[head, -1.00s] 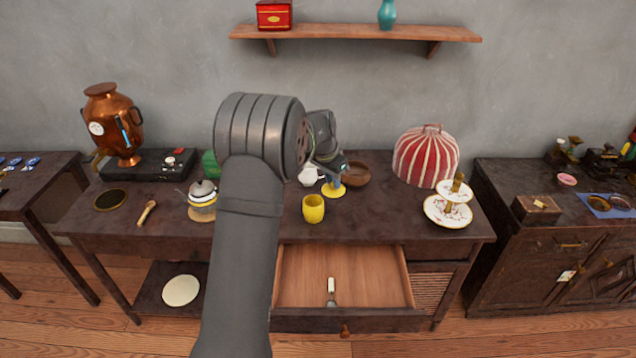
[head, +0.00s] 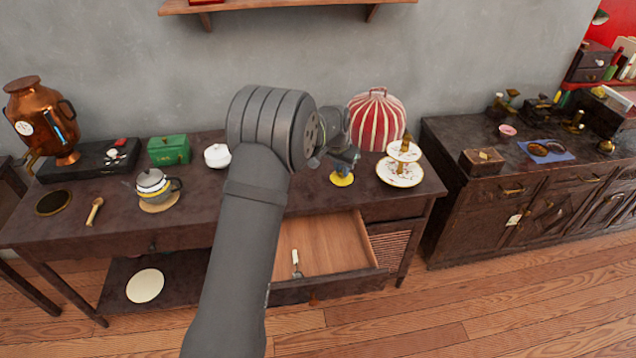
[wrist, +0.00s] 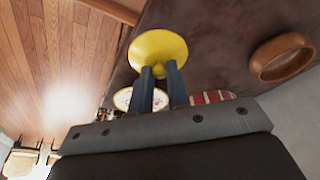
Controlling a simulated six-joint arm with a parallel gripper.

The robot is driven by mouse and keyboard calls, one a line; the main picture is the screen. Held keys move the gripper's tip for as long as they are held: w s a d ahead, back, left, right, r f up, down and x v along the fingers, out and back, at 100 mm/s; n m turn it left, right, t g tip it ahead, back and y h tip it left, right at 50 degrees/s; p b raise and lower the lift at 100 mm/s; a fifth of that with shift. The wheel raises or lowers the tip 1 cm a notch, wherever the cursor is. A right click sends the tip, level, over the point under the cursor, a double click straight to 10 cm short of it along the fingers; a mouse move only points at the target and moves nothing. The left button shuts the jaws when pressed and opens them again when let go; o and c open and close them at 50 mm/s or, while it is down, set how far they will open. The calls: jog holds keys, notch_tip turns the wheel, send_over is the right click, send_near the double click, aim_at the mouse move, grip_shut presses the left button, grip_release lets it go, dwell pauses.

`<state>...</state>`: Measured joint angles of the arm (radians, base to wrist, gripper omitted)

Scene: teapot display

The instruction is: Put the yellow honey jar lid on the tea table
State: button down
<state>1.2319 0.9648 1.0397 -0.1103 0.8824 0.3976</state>
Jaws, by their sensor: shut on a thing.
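The yellow lid (head: 342,179), a round disc, is held by my gripper (head: 345,165) over the right part of the dark wooden tea table (head: 205,208), left of the tiered cake stand. In the wrist view the lid (wrist: 158,50) sits at the tips of my two dark fingers (wrist: 160,75), which are shut on it. I cannot tell how high it is above the tabletop. The yellow jar is not visible; my arm covers the middle of the table in the head view.
A two-tier cake stand (head: 401,173) and a red-striped tea cozy (head: 378,122) stand close by on the right. A wooden bowl (wrist: 283,58) shows in the wrist view. The drawer (head: 325,246) is open with a utensil inside. A teapot (head: 154,188) stands at left.

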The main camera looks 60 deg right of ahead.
jog(key=w+f, duration=0.1)
jog(key=w, duration=0.2)
jog(key=w+f, duration=0.2)
jog(key=w, duration=0.1)
jog(key=w+f, duration=0.2)
jog(key=w, duration=0.1)
jog(key=shift+w+d+f, duration=0.1)
jog(key=shift+d+f, duration=0.15)
jog(key=shift+d, duration=0.15)
jog(key=shift+f, duration=2)
jog(key=shift+f, duration=0.2)
jog(key=c, duration=1.4)
grip_release()
jog(key=shift+r, duration=0.1)
jog(key=v, duration=1.2)
jog(key=shift+r, duration=0.15)
